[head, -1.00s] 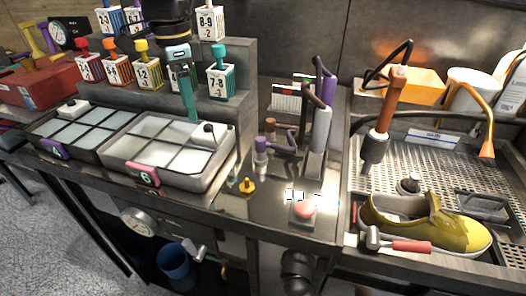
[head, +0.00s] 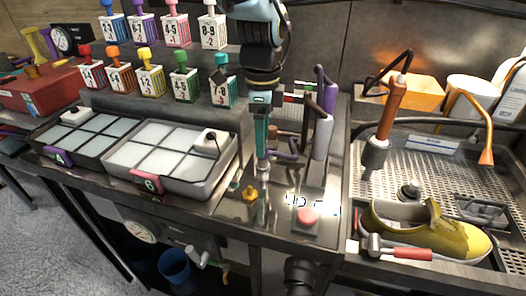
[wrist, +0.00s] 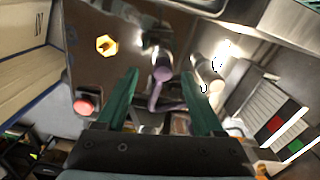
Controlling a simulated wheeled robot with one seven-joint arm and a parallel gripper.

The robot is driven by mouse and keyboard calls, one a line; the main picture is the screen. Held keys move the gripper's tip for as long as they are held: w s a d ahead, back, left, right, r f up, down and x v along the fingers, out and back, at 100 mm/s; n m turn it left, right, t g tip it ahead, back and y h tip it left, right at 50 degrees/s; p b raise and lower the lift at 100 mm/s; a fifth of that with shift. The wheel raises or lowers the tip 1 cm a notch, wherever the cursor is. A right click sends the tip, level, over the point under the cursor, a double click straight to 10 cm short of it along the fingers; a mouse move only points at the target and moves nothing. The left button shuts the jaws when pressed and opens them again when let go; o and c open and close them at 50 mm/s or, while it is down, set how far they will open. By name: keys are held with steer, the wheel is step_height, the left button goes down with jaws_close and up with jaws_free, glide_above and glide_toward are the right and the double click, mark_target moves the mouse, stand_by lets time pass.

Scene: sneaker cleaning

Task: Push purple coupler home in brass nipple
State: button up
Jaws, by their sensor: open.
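My gripper (head: 262,155) points down over the counter with its teal fingers apart. In the wrist view my gripper (wrist: 160,76) has the round purple coupler (wrist: 163,74) between and beyond its fingertips, with no visible grip on it. A purple hose bends away from the coupler. In the head view the fingers hide most of the coupler, and the purple hose (head: 286,154) shows to their right. A pale metal post stands below the fingers. A gold-coloured hexagonal fitting (wrist: 105,44) lies apart from the coupler; it also shows in the head view (head: 250,194). Whether it is the brass nipple, I cannot tell.
A red button (head: 307,216) sits near the counter's front edge. Upright handles (head: 322,135) stand just right of my gripper. A yellow sneaker (head: 430,228) lies in the sink area at right.

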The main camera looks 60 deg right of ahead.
steer(key=shift+d+f+p, duration=0.15)
steer(key=shift+f+p, duration=0.2)
steer(key=shift+f, duration=0.65)
steer(key=shift+d+f+p, duration=0.1)
steer(key=shift+f+p, duration=0.25)
steer(key=shift+f, duration=0.6)
jaws_close()
